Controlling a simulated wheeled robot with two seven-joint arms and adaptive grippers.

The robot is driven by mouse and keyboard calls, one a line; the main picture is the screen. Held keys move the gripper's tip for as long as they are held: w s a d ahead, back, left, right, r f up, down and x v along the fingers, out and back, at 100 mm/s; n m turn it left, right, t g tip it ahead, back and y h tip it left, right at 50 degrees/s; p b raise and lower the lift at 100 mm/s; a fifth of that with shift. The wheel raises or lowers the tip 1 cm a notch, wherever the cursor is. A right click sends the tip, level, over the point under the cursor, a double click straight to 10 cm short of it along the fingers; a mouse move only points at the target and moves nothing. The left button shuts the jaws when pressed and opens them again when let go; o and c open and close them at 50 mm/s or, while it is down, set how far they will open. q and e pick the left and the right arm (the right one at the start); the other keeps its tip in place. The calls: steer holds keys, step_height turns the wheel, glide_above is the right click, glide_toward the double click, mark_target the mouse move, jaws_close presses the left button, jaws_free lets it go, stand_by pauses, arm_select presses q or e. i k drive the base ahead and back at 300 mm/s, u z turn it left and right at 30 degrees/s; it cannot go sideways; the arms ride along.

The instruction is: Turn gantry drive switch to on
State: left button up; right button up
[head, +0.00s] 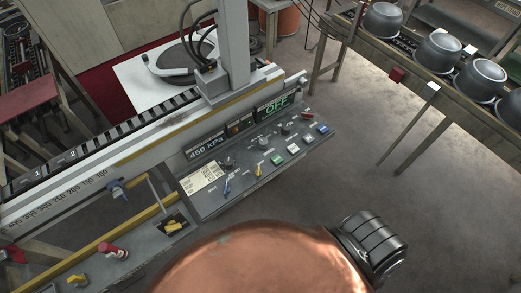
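A dark grey control panel (237,204) stands below the gantry rail. Its green-lit display (277,107) reads OFF. Another display (204,147) reads 450 kPa. The panel carries dark rotary knobs (264,143), a blue-handled lever (227,186), a yellow-handled lever (258,170), a small red control (307,115) and a row of push buttons, including a green one (277,160) and a blue one (322,129). The control labels are too small to read, so I cannot tell which is the gantry drive switch. Neither gripper is in view.
The gantry rail (130,146) with a grey column (235,45) runs behind the panel. More levers, one with a red handle (112,250), stand at lower left. A conveyor (440,85) carries several metal vessels at upper right. The floor right of the panel is clear.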

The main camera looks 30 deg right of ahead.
mark_target(306, 116)
steer(key=z, duration=1.75)
